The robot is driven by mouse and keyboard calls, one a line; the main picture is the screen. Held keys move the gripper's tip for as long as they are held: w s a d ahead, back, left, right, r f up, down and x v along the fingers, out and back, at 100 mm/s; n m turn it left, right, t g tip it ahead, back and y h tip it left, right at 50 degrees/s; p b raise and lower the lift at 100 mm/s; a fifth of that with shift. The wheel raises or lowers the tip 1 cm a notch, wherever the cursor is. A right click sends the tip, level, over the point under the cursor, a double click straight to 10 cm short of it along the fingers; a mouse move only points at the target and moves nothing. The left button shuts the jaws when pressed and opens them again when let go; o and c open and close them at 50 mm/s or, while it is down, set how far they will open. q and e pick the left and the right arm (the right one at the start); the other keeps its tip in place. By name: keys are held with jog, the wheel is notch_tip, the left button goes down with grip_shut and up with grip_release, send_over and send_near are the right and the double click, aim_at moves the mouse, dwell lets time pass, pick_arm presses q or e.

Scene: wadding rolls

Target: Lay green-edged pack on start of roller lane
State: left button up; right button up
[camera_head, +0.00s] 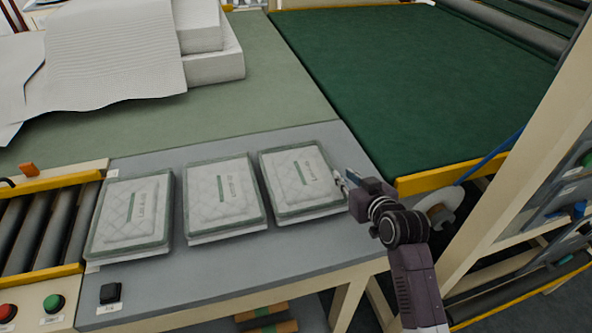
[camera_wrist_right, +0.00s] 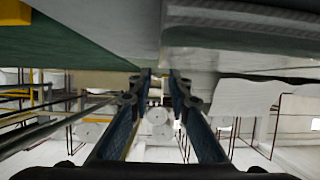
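Three quilted white packs with green edges lie in a row on the grey table: a left pack (camera_head: 133,214), a middle pack (camera_head: 222,196) and a right pack (camera_head: 300,182). My right gripper (camera_head: 346,184) is at the right edge of the right pack. In the wrist view its two blue fingers (camera_wrist_right: 161,74) stand apart with a narrow gap, and a pack's pale edge (camera_wrist_right: 240,38) is above them. I cannot tell whether the fingers touch the pack. The roller lane (camera_head: 42,230) with dark rollers and yellow rails ends left of the left pack. My left gripper is not in view.
White wadding sheets (camera_head: 115,55) lie at the back left. A green belt (camera_head: 410,80) with a yellow end is at the back right. A cream frame post (camera_head: 515,165) stands right of my arm. Red and green buttons (camera_head: 53,303) sit at the front left.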

aim_at(332, 167)
jog(key=shift+w+a+f, duration=0.1)
jog(key=shift+w, duration=0.3)
jog(key=shift+w+a, duration=0.1)
jog(key=shift+w, duration=0.05)
jog(key=shift+w+f, duration=0.1)
jog(key=shift+w, duration=0.1)
jog(key=shift+w+a+f, duration=0.1)
jog(key=shift+w+a, duration=0.05)
jog(key=p+x, duration=0.1)
jog(key=x, duration=0.2)
jog(key=shift+w+a+f+p, duration=0.15)
jog(key=shift+w+f+p, duration=0.1)
jog(key=shift+p, duration=0.1)
jog(key=shift+w+a+f, duration=0.2)
jog(key=shift+w+f, duration=0.15)
jog(key=shift+w, duration=0.2)
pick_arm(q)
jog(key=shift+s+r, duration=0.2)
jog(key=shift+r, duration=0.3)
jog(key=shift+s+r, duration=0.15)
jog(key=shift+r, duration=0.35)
pick_arm(e)
jog(key=shift+c, duration=0.2)
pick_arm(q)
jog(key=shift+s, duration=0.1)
pick_arm(e)
grip_shut()
